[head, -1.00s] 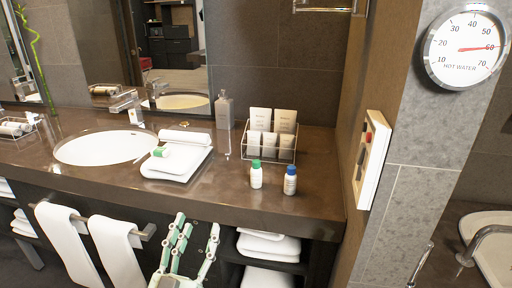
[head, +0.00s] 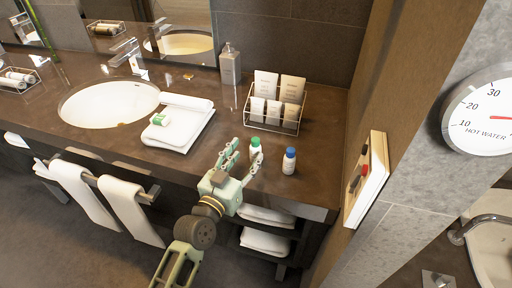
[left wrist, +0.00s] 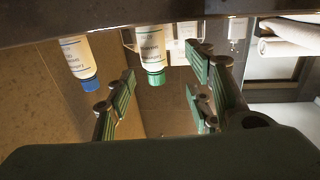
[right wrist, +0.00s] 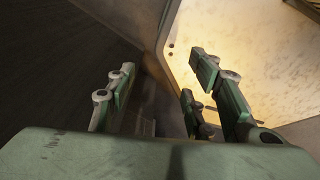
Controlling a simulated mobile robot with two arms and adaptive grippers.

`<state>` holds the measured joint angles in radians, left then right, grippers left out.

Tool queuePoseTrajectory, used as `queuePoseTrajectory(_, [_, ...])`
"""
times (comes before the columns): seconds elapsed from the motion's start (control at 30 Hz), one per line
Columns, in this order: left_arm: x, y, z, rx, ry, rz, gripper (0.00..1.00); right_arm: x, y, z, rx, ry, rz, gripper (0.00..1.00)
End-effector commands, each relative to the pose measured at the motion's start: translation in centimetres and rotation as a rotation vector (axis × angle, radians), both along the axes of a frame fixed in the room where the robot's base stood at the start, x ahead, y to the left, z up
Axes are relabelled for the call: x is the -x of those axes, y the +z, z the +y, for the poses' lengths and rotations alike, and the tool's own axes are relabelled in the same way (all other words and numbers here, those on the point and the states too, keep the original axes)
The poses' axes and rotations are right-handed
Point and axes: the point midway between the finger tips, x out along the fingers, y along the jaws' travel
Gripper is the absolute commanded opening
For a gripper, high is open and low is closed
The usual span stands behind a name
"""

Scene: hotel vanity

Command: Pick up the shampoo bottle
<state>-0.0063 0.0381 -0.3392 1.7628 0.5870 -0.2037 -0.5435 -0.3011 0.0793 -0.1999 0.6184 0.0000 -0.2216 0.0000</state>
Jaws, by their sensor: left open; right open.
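Two small white bottles stand on the brown counter, one with a green cap (head: 255,148) and one with a blue cap (head: 289,161). Which is the shampoo I cannot tell; the labels are too small to read surely. My left gripper (head: 243,161) is open at the counter's front edge, its fingers reaching toward the green-capped bottle and partly covering it. In the left wrist view the green-capped bottle (left wrist: 151,47) appears upside down between and beyond the fingers, and the blue-capped bottle (left wrist: 78,58) is off to the left. My right gripper (right wrist: 158,85) is open and empty, away from the counter.
A wire rack (head: 273,124) with several tubes stands behind the bottles. A pump bottle (head: 230,64) is at the back. A wall panel (head: 367,180) is right.

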Motion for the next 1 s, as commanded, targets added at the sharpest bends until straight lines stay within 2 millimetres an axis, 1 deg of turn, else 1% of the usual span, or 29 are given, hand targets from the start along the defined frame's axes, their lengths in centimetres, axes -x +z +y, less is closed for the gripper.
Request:
queuePoseTrajectory(0.2, [-2.5,0.5,-2.1,0.002,-0.001,0.000,0.48,-0.2,1.0,0.0,0.000,0.000,-0.004,0.48])
queuePoseTrajectory(0.3, [-3.5,0.3,-2.5,0.000,0.000,-0.001,0.48,-0.2,1.0,0.0,0.000,0.000,-0.004,0.48])
queuePoseTrajectory(0.43, [-4.0,0.2,-2.8,0.000,-0.001,0.000,0.48,-0.2,1.0,0.0,0.000,0.000,-0.004,0.48])
queuePoseTrajectory(0.63, [-4.1,0.2,-2.7,0.000,-0.001,-0.001,0.48,-0.2,1.0,0.0,0.000,0.000,-0.004,0.48])
queuePoseTrajectory(1.0, [-4.0,0.2,-2.7,0.000,-0.001,-0.001,0.16,-0.2,1.0,0.0,-0.001,0.000,-0.004,0.48])
